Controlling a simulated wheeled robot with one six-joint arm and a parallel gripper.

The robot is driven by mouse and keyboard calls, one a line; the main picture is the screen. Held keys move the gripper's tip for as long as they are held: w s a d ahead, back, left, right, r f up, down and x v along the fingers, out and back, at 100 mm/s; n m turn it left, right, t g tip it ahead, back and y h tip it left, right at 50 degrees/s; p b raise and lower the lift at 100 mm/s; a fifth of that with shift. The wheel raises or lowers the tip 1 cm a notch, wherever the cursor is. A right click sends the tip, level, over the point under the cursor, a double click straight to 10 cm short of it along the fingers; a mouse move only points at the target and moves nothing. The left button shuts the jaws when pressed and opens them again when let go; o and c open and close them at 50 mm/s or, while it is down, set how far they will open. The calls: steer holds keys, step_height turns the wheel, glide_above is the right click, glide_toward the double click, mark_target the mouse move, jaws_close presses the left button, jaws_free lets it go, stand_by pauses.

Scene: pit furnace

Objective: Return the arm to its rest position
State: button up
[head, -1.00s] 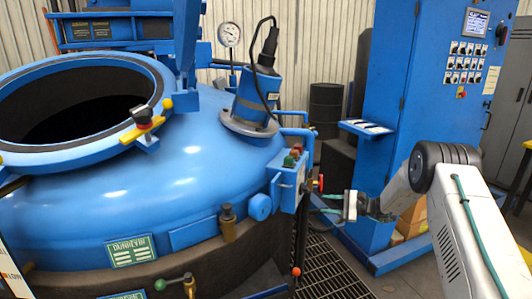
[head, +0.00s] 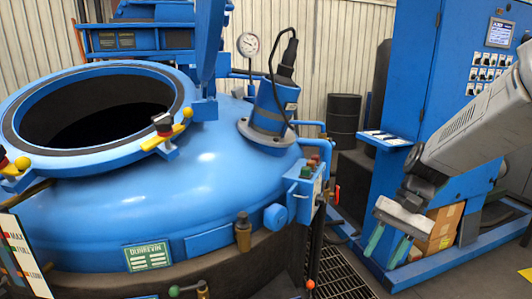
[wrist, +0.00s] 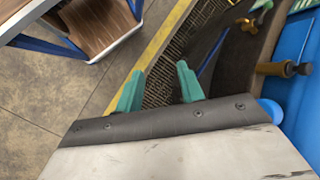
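My gripper (head: 388,246) hangs at the lower right of the head view, with its two green fingers pointing down. In the wrist view the two green fingertips (wrist: 158,84) stand apart with nothing between them, so it is open and empty. It is right of the blue pit furnace (head: 190,220) and of the small control box (head: 303,190) on its side, not touching either. My arm comes in from the right edge, in front of the blue control cabinet.
The open round furnace mouth (head: 95,115) is at the left. The blue cabinet (head: 440,90) stands behind my arm with cardboard boxes (head: 443,225) at its foot. A dark barrel (head: 343,118) stands behind. The wrist view shows floor grating (wrist: 195,45) and a wooden-topped table (wrist: 98,22).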

steer(key=s+r+n+t+h, duration=0.2)
steer(key=s+r, duration=0.2)
steer(key=s, duration=0.5)
steer(key=s+d+r+n+t+h, duration=0.1)
steer(key=s+r+n+t+h, duration=0.1)
steer(key=s, duration=0.8)
steer(key=shift+s+d+r+t+h, duration=0.3)
steer(key=shift+r+h, duration=0.4)
steer(key=shift+r, duration=0.25)
